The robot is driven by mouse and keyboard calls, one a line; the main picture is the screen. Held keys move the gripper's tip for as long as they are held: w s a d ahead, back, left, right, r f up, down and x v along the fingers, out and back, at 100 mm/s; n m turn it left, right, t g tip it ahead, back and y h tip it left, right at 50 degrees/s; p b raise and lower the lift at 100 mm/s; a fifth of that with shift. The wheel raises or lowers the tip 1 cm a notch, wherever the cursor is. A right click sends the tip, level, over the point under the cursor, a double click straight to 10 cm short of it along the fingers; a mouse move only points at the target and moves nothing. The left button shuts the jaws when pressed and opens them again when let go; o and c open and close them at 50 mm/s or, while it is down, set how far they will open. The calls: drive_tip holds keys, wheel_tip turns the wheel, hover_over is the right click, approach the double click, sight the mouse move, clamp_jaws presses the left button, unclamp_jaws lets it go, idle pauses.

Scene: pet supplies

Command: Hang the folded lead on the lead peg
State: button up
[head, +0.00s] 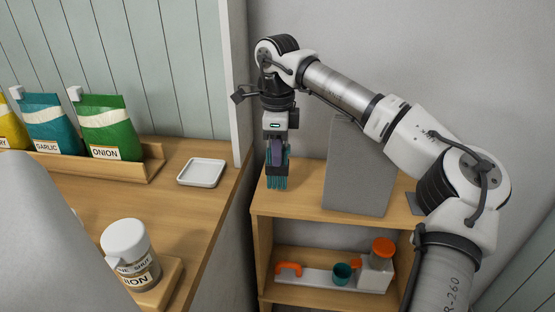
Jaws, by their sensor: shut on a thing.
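My gripper (277,166) points straight down above the left end of the wooden shelf unit's top. It is shut on a small bundle with purple and teal parts, which looks like the folded lead (277,184). The teal strands hang below the jaws, close to the shelf top. I cannot tell whether they touch it. The jaws hide part of the bundle. I cannot make out a lead peg in this view.
A grey upright panel (357,170) stands on the shelf top (310,193), right of my gripper. The lower shelf holds an orange-handled thing (289,269), a teal cup (342,272) and an orange-lidded container (377,268). The left counter holds a white dish (202,173), food bags (108,128) and a jar (127,250).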

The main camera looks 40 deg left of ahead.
wheel_tip(320, 180, down, 2)
drive_tip(key=shift+f, duration=0.2)
drive_tip(key=shift+w+f+p, duration=0.15)
drive_tip(key=shift+f+p, duration=0.1)
drive_tip(key=shift+p, duration=0.55)
drive_tip(key=shift+a+f, duration=0.1)
drive_tip(key=shift+f, duration=0.25)
drive_tip(key=shift+f, duration=0.25)
drive_tip(key=o, duration=1.1)
drive_tip(key=shift+c, duration=0.2)
drive_tip(key=shift+b, duration=0.4)
